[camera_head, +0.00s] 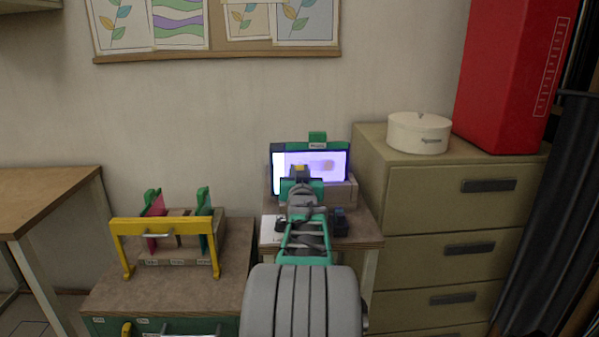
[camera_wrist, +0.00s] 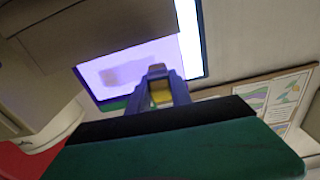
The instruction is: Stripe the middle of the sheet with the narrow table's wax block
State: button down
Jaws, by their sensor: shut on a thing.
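The sheet (camera_head: 335,160) is a glowing white-violet panel in a dark frame with a green clip on top. It stands upright at the back of the narrow table (camera_head: 365,235). It also shows in the wrist view (camera_wrist: 180,60), with a faint greyish patch on it. My gripper (camera_head: 299,178) is in front of the sheet, left of its middle in the head view. Its fingers are shut on a small yellow block (camera_wrist: 160,92), seen between the blue fingertips. The block's front end is partly hidden, and I cannot tell whether it touches the sheet.
A beige ledge (camera_head: 344,190) runs before the sheet's lower edge. A small dark blue object (camera_head: 341,222) sits on the narrow table. A yellow-framed rack (camera_head: 165,227) with red and green panels stands on the left cabinet. A drawer cabinet (camera_head: 425,200) bounds the right side.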

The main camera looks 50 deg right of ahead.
jog(key=shift+w+d, duration=0.5)
dwell(0.4)
jog(key=shift+s+d+f+b, duration=0.1)
jog(key=shift+s+d+b, duration=0.75)
jog(key=shift+s, duration=0.1)
jog(key=shift+s+d+b, duration=0.3)
jog(key=shift+s+d, duration=0.1)
jog(key=shift+s, duration=0.2)
jog(key=shift+s+d+b, duration=0.65)
jog(key=shift+s+d, duration=0.4)
jog(key=shift+s, duration=0.05)
jog(key=shift+s+d, duration=0.3)
jog(key=shift+b, duration=0.35)
jog(key=shift+w+a+b, duration=0.8)
jog(key=shift+w+a, duration=0.55)
jog(key=shift+w, duration=0.15)
jog(key=shift+w+a+b, duration=0.8)
jog(key=shift+w+a, duration=0.5)
jog(key=shift+w, duration=0.15)
